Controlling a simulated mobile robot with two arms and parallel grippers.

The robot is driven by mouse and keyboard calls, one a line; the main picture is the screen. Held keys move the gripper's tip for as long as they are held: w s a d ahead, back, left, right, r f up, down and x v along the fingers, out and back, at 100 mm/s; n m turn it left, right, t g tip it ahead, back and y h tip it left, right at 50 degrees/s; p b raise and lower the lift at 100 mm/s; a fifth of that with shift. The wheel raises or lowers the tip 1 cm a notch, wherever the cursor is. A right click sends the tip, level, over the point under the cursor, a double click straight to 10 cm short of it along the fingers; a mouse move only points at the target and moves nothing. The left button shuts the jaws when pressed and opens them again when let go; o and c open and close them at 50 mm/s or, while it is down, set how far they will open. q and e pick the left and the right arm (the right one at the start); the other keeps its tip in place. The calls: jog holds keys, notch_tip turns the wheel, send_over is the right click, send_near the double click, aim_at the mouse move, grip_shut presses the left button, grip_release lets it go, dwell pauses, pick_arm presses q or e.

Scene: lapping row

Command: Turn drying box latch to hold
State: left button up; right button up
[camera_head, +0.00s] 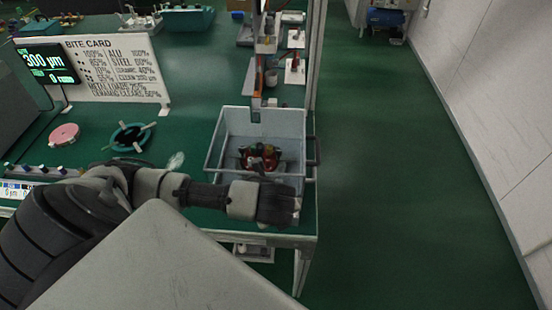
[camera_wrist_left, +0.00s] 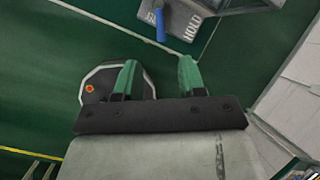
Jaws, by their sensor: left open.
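My left gripper (camera_head: 280,206) reaches in front of a pale open-top box (camera_head: 222,160) at the table's front right corner. In the left wrist view its two green fingers (camera_wrist_left: 157,76) are apart with nothing between them. A blue latch lever (camera_wrist_left: 160,25) stands on a grey plate (camera_wrist_left: 183,22) at the top of that view, beyond the fingertips and apart from them. The plate has the word HOLD right of the lever; the lettering left of the lever is only partly visible. The latch cannot be made out in the head view. My right gripper is not in view.
A red object (camera_head: 259,157) lies inside the box. A dark angular part with an orange dot (camera_wrist_left: 92,92) shows beside the left finger. A pink disc (camera_head: 64,134), a dark ring (camera_head: 131,137) and a sign board (camera_head: 118,72) are at left. The right floor is free.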

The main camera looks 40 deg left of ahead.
pick_arm(q)
jog(key=x, duration=1)
grip_shut()
